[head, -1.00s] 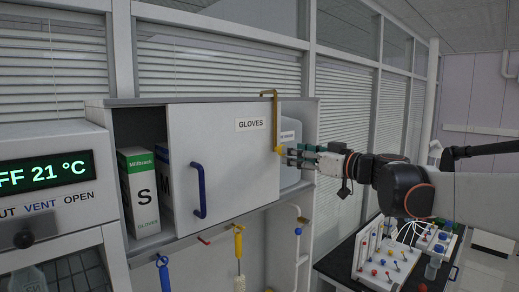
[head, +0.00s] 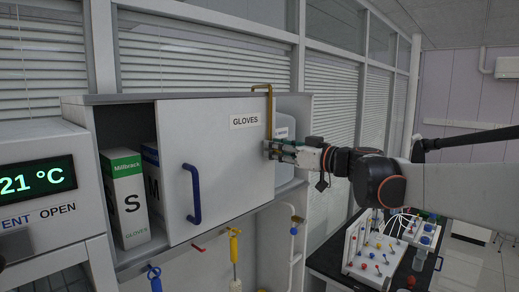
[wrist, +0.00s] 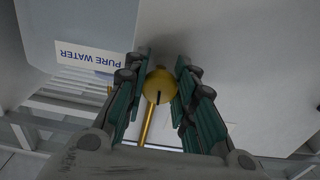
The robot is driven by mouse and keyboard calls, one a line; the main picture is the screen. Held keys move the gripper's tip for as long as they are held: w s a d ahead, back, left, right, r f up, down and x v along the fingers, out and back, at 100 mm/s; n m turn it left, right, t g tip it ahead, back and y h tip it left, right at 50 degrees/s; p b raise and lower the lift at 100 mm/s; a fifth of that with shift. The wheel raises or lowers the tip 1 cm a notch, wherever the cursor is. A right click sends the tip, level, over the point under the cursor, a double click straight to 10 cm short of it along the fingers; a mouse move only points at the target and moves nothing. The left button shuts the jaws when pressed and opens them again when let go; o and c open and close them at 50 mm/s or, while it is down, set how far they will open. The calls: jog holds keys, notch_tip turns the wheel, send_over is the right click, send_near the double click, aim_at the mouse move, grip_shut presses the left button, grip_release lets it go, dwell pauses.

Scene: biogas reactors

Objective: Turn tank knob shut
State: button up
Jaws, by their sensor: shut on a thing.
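A brass-yellow tank knob (wrist: 158,83) with a dark slot sits between my fingers in the wrist view. My gripper (wrist: 158,92) is shut on it, with a green-padded finger on each side. In the head view my gripper (head: 271,150) reaches in from the right and covers most of the knob. A brass pipe (head: 269,95) rises above it there, and a brass rod (wrist: 148,122) runs down from the knob in the wrist view. The pale tank (wrist: 65,22) has a PURE WATER label; in the head view the tank (head: 287,120) is partly hidden behind the sliding panel.
A white GLOVES panel (head: 230,175) with a blue handle (head: 192,195) stands just left of my gripper. A glove box (head: 125,198) is in the open shelf to its left. Below right, a black bench carries a white rack (head: 375,250) with coloured knobs.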

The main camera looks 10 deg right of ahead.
jog(key=shift+s+m+b, duration=0.15)
jog(key=shift+m+b, duration=0.2)
jog(key=shift+m, duration=0.45)
jog(key=o, duration=1.1)
